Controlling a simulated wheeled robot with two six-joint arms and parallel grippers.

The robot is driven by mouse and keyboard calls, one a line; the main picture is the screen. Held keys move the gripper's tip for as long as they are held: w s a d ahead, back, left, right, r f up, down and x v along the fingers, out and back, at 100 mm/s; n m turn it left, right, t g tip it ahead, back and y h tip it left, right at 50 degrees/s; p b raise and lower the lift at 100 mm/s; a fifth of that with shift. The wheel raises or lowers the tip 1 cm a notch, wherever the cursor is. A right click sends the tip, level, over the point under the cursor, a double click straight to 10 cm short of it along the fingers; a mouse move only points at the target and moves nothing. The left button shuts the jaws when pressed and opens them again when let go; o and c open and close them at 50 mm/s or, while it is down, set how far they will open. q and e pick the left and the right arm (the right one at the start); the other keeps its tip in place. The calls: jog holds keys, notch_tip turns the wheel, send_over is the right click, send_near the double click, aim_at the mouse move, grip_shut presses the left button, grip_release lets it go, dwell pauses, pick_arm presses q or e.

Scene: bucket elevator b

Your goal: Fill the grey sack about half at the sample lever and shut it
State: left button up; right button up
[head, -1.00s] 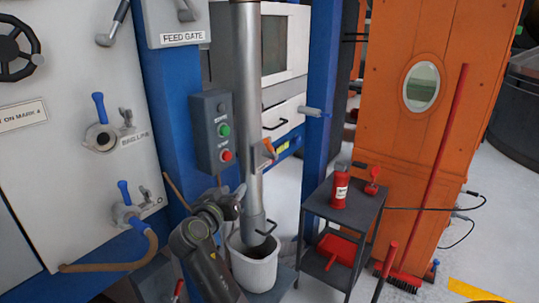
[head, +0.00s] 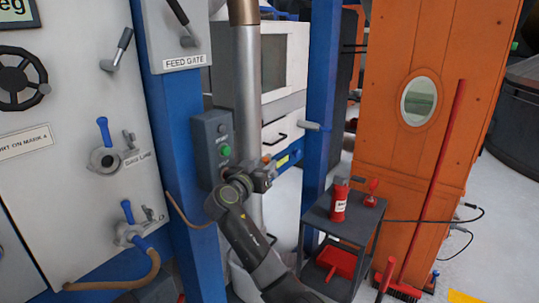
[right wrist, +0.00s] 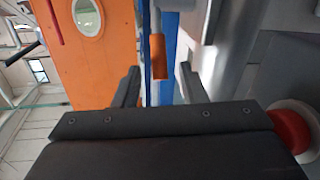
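The sample lever's orange handle (head: 266,158) is on the steel pipe (head: 247,80), and it shows in the right wrist view (right wrist: 158,56). My right gripper (head: 268,172) is at the handle. In the right wrist view its two fingers (right wrist: 158,88) stand apart, open and empty, with the handle ahead between them; I see no contact. A pale grey open container (head: 241,284), apparently the grey sack, stands below the pipe. My right arm hides most of it, including its mouth and filling. My left gripper is out of view.
A button box (head: 212,140) with a green button (head: 225,151) is left of my right gripper. A red button (right wrist: 291,130) shows close beside the gripper. A dark cart (head: 345,228) with a red bottle (head: 339,203) stands to the right, before an orange housing (head: 400,150).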

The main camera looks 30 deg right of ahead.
jog(key=shift+p+x, duration=0.35)
jog(key=shift+x, duration=2)
grip_shut()
